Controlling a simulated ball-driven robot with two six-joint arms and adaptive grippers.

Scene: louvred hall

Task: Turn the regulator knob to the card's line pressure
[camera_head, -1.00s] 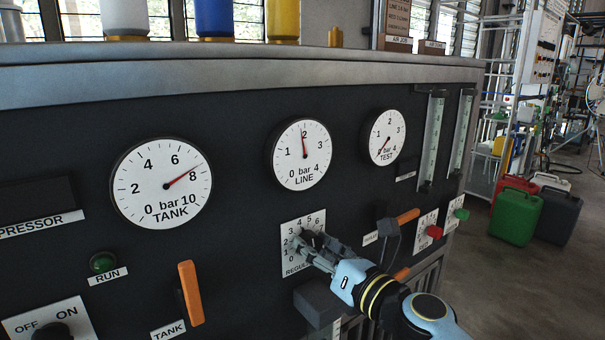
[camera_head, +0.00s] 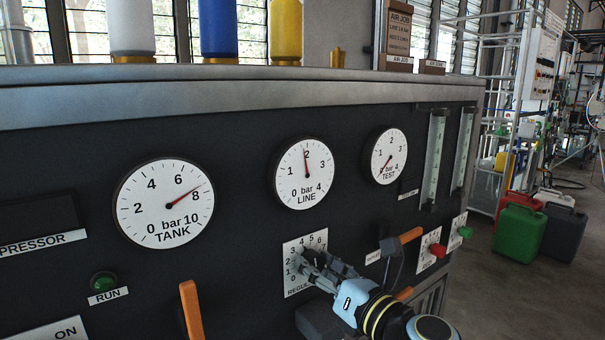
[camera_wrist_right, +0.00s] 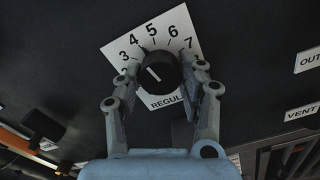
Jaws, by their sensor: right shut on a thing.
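The black regulator knob (camera_wrist_right: 158,73) sits on a white numbered plate (camera_head: 294,249) marked REGUL. My right gripper (camera_head: 312,262) is shut on the knob; in the right wrist view one finger lies on each side of it. The knob's white mark points up-left, roughly toward 4. The LINE gauge (camera_head: 304,175) has its needle at just about 2 bar. The brown AIR JOB card (camera_head: 397,30) stands on top of the panel at the back right; its small print is too small to read surely. My left gripper is out of view.
The TANK gauge (camera_head: 165,203) reads a little under 8 and the TEST gauge (camera_head: 389,156) near 0. Orange handles (camera_head: 191,310) stick out from the panel. A red knob (camera_head: 438,250) and a green knob (camera_head: 465,232) are right of the gripper. Jerrycans (camera_head: 519,233) stand on the floor.

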